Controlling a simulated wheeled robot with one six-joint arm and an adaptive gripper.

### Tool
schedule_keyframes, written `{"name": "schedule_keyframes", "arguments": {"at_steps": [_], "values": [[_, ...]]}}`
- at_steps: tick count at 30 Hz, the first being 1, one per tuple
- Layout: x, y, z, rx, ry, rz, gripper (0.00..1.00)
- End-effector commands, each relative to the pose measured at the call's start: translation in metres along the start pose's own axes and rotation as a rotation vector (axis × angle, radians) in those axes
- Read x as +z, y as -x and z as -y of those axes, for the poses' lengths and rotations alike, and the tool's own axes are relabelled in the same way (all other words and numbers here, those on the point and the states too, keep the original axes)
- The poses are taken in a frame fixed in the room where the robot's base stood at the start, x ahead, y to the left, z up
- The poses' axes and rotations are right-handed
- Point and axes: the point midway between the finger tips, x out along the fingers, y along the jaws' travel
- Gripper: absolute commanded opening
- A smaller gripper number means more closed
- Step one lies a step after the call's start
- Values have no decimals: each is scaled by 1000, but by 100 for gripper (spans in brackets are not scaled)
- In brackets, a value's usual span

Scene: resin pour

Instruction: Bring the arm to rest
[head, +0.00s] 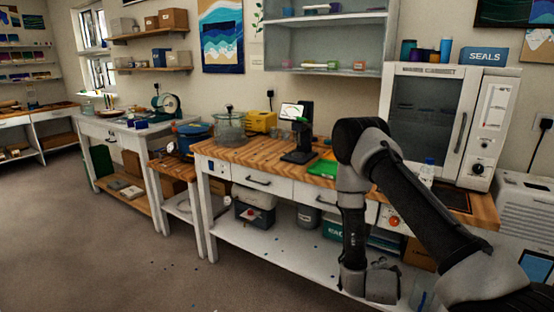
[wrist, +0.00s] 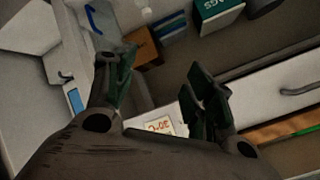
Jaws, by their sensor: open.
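My gripper (wrist: 161,68) shows in the wrist view with its two dark fingers spread apart and nothing between them. In the head view my arm reaches in from the lower right, bends at a high elbow and hangs down in front of the wooden-topped bench (head: 225,151). The fingers cannot be made out in the head view.
A cabinet with a glass door (head: 425,115) stands on the bench at right. A microscope-like stand (head: 302,140), a green mat (head: 323,168) and a glass vessel (head: 230,127) are on the bench. A white appliance (head: 530,208) stands at far right. The floor (head: 90,235) at left is open.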

Motion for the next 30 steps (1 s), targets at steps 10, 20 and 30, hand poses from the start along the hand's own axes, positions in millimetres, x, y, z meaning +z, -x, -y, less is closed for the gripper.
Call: {"name": "schedule_keyframes", "arguments": {"at_steps": [10, 20, 30], "values": [[51, 116, -9, 305, 608, 808, 54], [-55, 265, 41, 196, 1029, 1170, 54], [-175, 380, 51, 80, 1231, 1105, 54]]}}
